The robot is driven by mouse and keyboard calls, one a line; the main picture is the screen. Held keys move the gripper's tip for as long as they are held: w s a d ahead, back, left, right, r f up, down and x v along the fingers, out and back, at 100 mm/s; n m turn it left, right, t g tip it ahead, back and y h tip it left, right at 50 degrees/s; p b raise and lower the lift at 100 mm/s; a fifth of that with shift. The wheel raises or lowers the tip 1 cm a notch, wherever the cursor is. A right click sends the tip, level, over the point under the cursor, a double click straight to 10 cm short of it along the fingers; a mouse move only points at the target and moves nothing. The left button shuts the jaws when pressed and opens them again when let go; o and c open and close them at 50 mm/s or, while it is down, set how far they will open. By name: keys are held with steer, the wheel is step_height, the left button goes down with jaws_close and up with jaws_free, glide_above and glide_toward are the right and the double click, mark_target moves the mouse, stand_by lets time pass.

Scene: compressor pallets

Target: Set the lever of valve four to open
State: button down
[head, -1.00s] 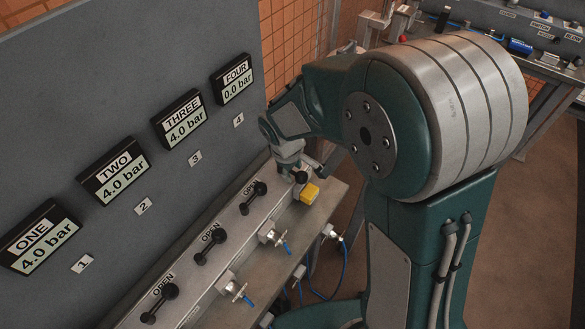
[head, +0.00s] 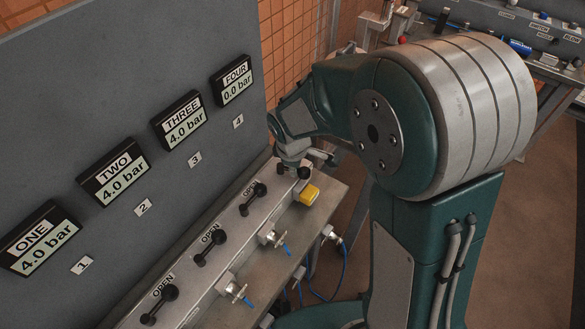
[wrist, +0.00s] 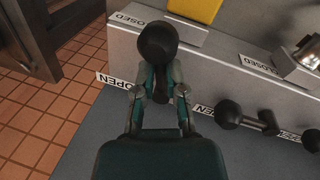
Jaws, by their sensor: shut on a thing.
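The lever of valve four has a round black knob (head: 304,173), which also shows large in the wrist view (wrist: 157,42). My gripper (wrist: 160,80) is shut on this lever, one finger on each side, with the knob beyond the fingertips. In the head view my gripper (head: 293,158) is at the far end of the manifold and partly hides the lever. In the wrist view a CLOSED label (wrist: 130,18) is beyond the knob and an OPEN label (wrist: 115,80) is left of the fingers. Gauge FOUR (head: 232,82) reads 0.0 bar.
The levers of valves three (head: 252,199), two (head: 210,247) and one (head: 160,304) line the grey manifold, and their gauges read 4.0 bar. A yellow block (head: 309,194) is beside lever four. The grey panel (head: 150,60) rises at the left.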

steer(key=n, duration=0.2)
steer(key=w+n, duration=0.1)
steer(key=shift+d+n+y, duration=0.3)
steer(key=shift+n, duration=0.1)
steer(key=n, duration=0.1)
steer(key=w+n, duration=0.1)
steer(key=shift+f+n+y, duration=0.1)
steer(key=shift+n+y, duration=0.2)
steer(key=n, duration=0.1)
steer(key=w+n, duration=0.1)
steer(key=n, duration=0.2)
steer(key=shift+w+a+y, duration=0.2)
steer(key=shift+w+y, duration=0.1)
steer(key=shift+y, duration=0.1)
steer(key=shift+w+a+n+g, duration=0.15)
steer(key=shift+w+a+n, duration=0.1)
steer(key=shift+n, duration=0.7)
steer(key=shift+w+a+n+g, duration=0.15)
steer(key=shift+w+n, duration=0.1)
steer(key=shift+n, duration=0.7)
steer(key=c, duration=0.7)
jaws_free()
steer(key=shift+w, duration=0.1)
steer(key=shift+d, duration=0.1)
steer(key=shift+y, duration=0.3)
